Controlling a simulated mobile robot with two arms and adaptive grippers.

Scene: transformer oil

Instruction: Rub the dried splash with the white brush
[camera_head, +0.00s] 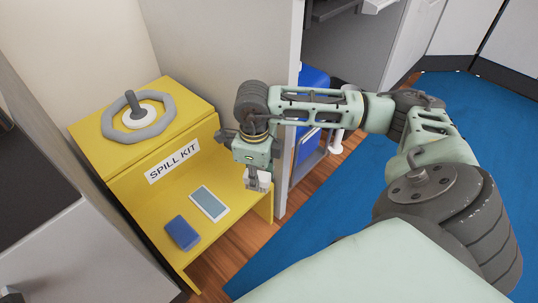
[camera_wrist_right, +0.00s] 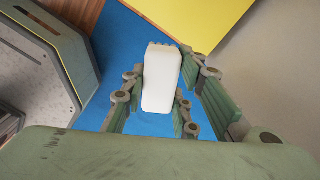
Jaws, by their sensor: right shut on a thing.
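My right gripper (camera_head: 256,172) is shut on a white block-shaped thing, which looks like the white brush (camera_head: 263,181), above the right end of the yellow lower shelf. I cannot make out the dried splash in either view. My left gripper is not in view.
The yellow spill kit stand (camera_head: 120,180) holds a grey octagonal ring (camera_head: 152,131) around a white disc with a dark handle (camera_head: 132,103). A blue pad (camera_head: 182,233) and a white-framed flat panel (camera_head: 209,203) lie on its lower shelf. A grey partition edge (camera_head: 293,90) stands close by my right arm.

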